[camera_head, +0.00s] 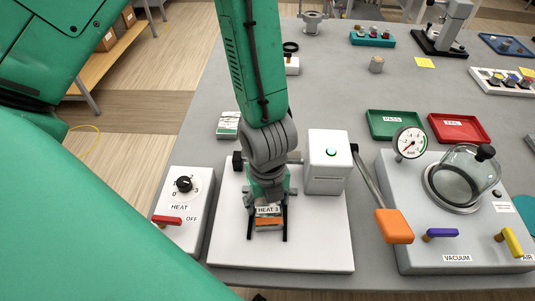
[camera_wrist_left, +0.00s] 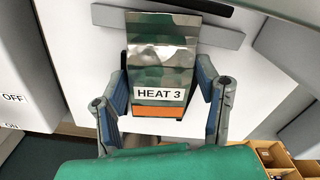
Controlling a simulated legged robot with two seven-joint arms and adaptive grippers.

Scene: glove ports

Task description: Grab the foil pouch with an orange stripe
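The silver foil pouch (camera_wrist_left: 160,60) has a white "HEAT 3" label and an orange stripe (camera_wrist_left: 158,111) across its near end. In the head view the pouch (camera_head: 268,212) is at the front of a white machine base (camera_head: 325,245), partly hidden by my left wrist. My left gripper (camera_head: 269,237) is open, with one finger on each side of the pouch. In the left wrist view the fingers (camera_wrist_left: 163,95) flank its lower half; the gaps are small, and no firm contact is visible. The pouch's far end meets a grey bar (camera_wrist_left: 170,25). My right gripper is not in view.
A white block with a green button (camera_head: 328,160) and an orange-handled lever (camera_head: 394,226) stand right of my left wrist. A heat control box (camera_head: 184,205) is left. A vacuum unit (camera_head: 415,240) is farther right. Green (camera_head: 393,137) and red (camera_head: 461,141) trays lie behind.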

